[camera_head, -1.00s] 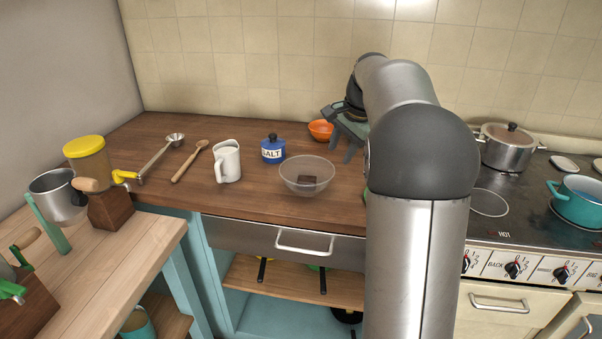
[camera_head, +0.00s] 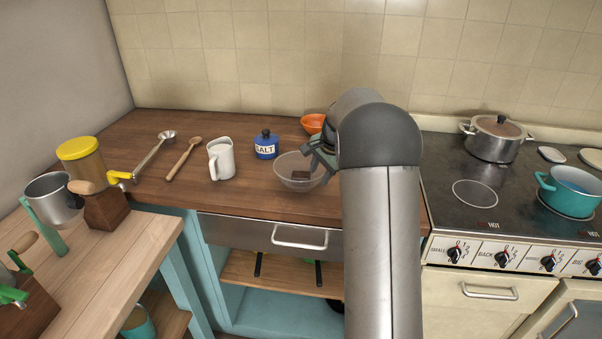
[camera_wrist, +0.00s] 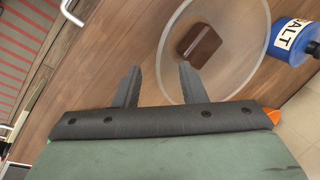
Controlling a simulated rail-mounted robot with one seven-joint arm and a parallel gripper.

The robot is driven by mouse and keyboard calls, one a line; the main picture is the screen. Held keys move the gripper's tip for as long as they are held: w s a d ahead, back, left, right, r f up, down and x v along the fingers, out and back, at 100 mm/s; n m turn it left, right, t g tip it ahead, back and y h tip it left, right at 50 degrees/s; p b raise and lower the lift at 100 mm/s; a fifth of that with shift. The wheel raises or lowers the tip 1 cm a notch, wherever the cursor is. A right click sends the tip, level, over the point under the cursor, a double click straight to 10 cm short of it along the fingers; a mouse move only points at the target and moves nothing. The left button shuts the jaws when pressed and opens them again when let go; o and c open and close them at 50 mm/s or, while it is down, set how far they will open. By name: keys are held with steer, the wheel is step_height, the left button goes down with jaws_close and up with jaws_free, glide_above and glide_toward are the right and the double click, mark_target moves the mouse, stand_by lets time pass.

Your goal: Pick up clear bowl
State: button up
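The clear bowl (camera_head: 292,180) stands upright on the wooden counter, with a small dark brown block (camera_head: 301,175) seen in it. It also shows in the wrist view (camera_wrist: 236,78), with the brown block (camera_wrist: 198,46) inside its outline. My gripper (camera_head: 318,163) is at the bowl's right side in the head view, partly hidden by my arm. In the wrist view its two fingers (camera_wrist: 160,82) are apart with nothing held between them. The right finger overlaps the bowl's near rim in the picture; I cannot tell whether they touch.
The blue salt jar (camera_head: 266,146) stands behind and left of the bowl, with a white jug (camera_head: 221,160) farther left. An orange bowl (camera_head: 312,123) is behind. A stove with a steel pot (camera_head: 494,141) is at right. Bare counter lies in front of the clear bowl.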

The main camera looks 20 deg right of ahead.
mark_target(316, 178)
steer(key=shift+w+p+x, duration=0.2)
steer(key=shift+p+x, duration=0.2)
steer(key=shift+x, duration=1.55)
steer(key=shift+a+r, duration=0.1)
jaws_close()
steer(key=shift+r, duration=0.2)
